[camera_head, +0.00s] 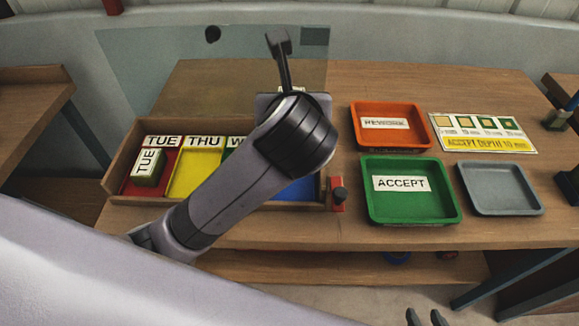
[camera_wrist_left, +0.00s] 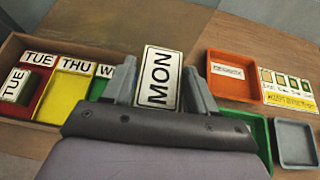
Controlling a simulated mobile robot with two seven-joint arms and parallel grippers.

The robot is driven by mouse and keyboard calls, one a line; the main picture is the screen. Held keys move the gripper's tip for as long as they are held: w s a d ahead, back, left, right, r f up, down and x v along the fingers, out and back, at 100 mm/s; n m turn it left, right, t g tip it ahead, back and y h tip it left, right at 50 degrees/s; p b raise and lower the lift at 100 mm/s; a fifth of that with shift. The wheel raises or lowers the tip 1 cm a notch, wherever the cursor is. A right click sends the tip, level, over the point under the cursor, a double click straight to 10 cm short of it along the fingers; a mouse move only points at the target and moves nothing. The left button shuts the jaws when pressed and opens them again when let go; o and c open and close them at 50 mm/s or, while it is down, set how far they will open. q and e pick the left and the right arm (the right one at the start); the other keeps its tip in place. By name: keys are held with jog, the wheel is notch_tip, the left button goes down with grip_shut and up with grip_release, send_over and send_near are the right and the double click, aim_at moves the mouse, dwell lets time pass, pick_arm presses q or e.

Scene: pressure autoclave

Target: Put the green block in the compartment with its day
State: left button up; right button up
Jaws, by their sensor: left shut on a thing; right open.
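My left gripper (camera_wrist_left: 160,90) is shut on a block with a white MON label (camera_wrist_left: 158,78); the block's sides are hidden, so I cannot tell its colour. In the head view my left arm hides most of this gripper and block. A second block, labelled TUE (camera_head: 149,167) with a greenish side, sits in the red compartment (camera_head: 170,170) of the wooden day box (camera_head: 113,165). The yellow compartment (camera_head: 196,173) is marked THU and looks empty. One beginning with W is partly hidden; a blue one (camera_head: 300,189) shows at the right. My right gripper (camera_head: 425,317) is open at the bottom edge, away from the table.
An orange REWORK tray (camera_head: 387,142), a green ACCEPT tray (camera_head: 410,204) and a grey tray (camera_head: 500,202) stand right of the day box. A depth card (camera_head: 484,143) lies behind the grey tray. A small red and black item (camera_head: 338,200) stands beside the box.

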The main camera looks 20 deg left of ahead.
pick_arm(q)
notch_tip(320, 180, down, 16)
jog(key=shift+r, duration=0.1)
dwell(0.5)
jog(key=o, duration=1.1)
jog(key=shift+f, duration=0.2)
